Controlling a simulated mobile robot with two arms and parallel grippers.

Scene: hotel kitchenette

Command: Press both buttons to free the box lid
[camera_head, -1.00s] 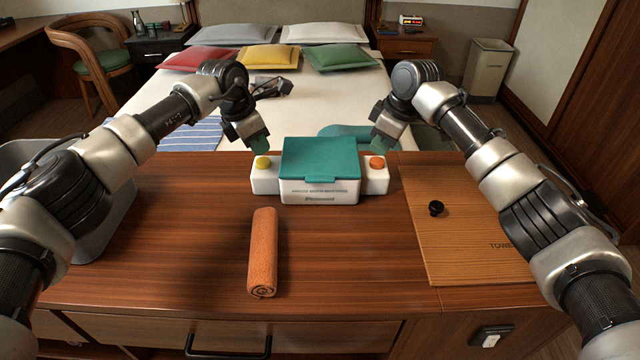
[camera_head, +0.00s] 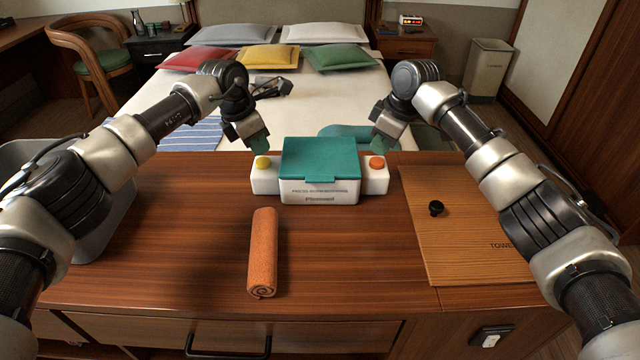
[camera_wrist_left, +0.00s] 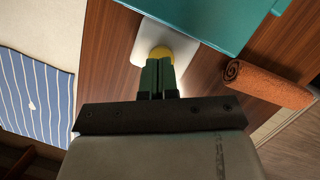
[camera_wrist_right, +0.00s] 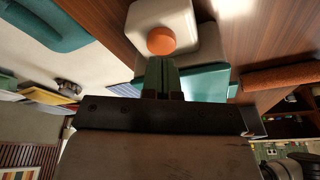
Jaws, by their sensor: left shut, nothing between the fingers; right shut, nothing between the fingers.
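A white box (camera_head: 319,196) with a closed teal lid (camera_head: 321,160) stands near the far edge of the wooden counter. A yellow button (camera_head: 263,162) is on its left side block and an orange button (camera_head: 377,162) on its right one. My left gripper (camera_head: 258,143) is shut and empty just behind the yellow button; in the left wrist view its tips (camera_wrist_left: 157,62) overlap the button's edge. My right gripper (camera_head: 378,143) is shut and empty just behind the orange button, which shows beyond its tips in the right wrist view (camera_wrist_right: 161,40). I cannot tell whether either gripper touches its button.
A rolled orange towel (camera_head: 262,253) lies in front of the box. A wooden panel with a black knob (camera_head: 436,208) is at the right. A grey bin (camera_head: 92,240) stands at the left, under my left arm. A bed (camera_head: 300,100) lies beyond the counter.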

